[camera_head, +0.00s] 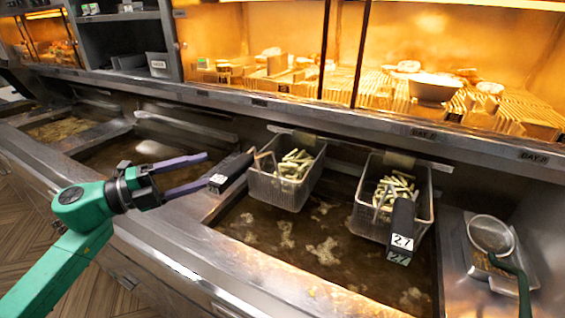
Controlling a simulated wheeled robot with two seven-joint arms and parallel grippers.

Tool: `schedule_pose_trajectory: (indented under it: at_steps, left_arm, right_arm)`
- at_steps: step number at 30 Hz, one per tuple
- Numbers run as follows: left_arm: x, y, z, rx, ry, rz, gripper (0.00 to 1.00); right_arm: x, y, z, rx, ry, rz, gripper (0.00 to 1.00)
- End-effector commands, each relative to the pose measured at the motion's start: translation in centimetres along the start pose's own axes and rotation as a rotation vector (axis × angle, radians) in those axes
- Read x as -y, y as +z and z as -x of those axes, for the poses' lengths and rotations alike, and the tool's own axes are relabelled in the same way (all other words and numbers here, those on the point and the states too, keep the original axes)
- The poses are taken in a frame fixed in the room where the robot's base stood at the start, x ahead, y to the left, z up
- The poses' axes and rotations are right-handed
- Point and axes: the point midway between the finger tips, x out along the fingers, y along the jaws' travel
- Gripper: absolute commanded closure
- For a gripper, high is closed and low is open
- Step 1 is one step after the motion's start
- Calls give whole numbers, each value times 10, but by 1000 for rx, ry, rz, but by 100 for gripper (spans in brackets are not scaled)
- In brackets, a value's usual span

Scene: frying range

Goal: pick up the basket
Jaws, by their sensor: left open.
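Two wire baskets of fries hang at the fryer: the left basket (285,188) and the right basket (432,213). The left basket's black handle (236,168) points left and toward me. The right basket's black handle (402,225) bears the label 27. My left gripper (207,170) is open, with purple fingers pointing right at the end of the left basket's handle. The lower fingertip is close to that handle end; I cannot tell whether it touches. Nothing is held. My right gripper is not in view.
Dark oil vats (320,246) lie below the baskets, with foam on the oil. A round strainer (490,234) with a dark green handle rests at the right. A lit holding bay (440,40) runs along the back. The steel front edge (175,248) lies beside my left arm.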

Motion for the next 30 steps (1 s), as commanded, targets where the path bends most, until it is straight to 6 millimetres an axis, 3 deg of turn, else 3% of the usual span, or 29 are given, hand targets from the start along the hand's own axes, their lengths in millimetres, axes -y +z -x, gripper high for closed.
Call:
schedule_pose_trajectory:
  at_steps: [1, 3, 10, 14, 19, 20, 24, 25, 30]
  left_arm:
    - [8, 0, -10, -1, -6, 0, 35]
    - [5, 0, -18, 0, -5, 0, 35]
    - [5, -4, -57, 0, -5, 3, 35]
    - [-1, -4, -72, 1, -3, 1, 35]
    - [-5, -4, -73, 1, -1, 1, 35]
    - [-5, -4, -73, 1, -1, 1, 39]
    - [-5, -4, -72, 1, -1, 1, 92]
    - [-5, -4, -72, 1, -1, 1, 100]
    - [-5, -4, -72, 1, 0, 2, 100]
  right_arm:
    - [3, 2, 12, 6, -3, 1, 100]
    - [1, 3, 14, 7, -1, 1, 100]
    - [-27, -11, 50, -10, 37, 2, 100]
    - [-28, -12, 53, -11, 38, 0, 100]
    - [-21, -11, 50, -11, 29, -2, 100]
    - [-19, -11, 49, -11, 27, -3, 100]
    - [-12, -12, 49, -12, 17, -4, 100]
    - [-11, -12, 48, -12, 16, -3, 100]
    - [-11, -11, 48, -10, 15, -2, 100]
